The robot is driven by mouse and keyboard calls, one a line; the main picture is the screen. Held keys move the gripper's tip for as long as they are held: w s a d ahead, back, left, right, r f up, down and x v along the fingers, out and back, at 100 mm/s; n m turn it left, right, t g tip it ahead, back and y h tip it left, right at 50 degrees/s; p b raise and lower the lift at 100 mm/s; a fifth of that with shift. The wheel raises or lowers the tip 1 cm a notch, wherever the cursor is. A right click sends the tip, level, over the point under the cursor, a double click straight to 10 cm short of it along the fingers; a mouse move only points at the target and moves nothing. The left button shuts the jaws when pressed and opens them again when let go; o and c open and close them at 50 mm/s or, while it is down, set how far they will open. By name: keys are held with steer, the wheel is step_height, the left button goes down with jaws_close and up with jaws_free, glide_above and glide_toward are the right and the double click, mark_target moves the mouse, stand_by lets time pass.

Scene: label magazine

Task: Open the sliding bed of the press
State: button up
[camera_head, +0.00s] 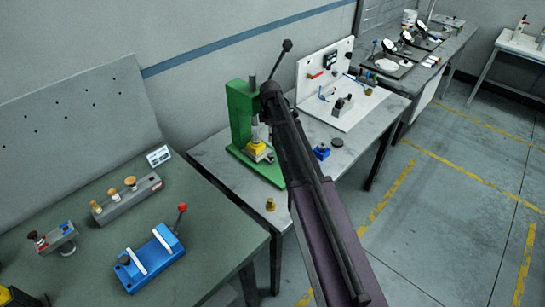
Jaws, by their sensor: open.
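The green press (241,118) stands on the grey table in the middle, against the wall. A yellow block (257,148) sits low at its front, above the green base plate (248,172). I cannot tell how far out the sliding bed stands, as it is small here. A dark lever with a ball knob (287,45) rises above the press. My dark arm (318,195) crosses the picture from the lower right up to the press head and hides part of the press's right side. My gripper's fingers do not show.
A small brass part (270,205) lies near the table's front edge. A blue block (321,151) and a dark disc (337,142) lie right of the arm. A white panel fixture (330,75) stands behind. A blue vise (150,258) is on the green-topped bench at left.

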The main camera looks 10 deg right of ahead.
mark_target(271, 154)
steer(key=shift+f+b, duration=5.25)
steer(key=shift+f, duration=0.35)
jaws_close()
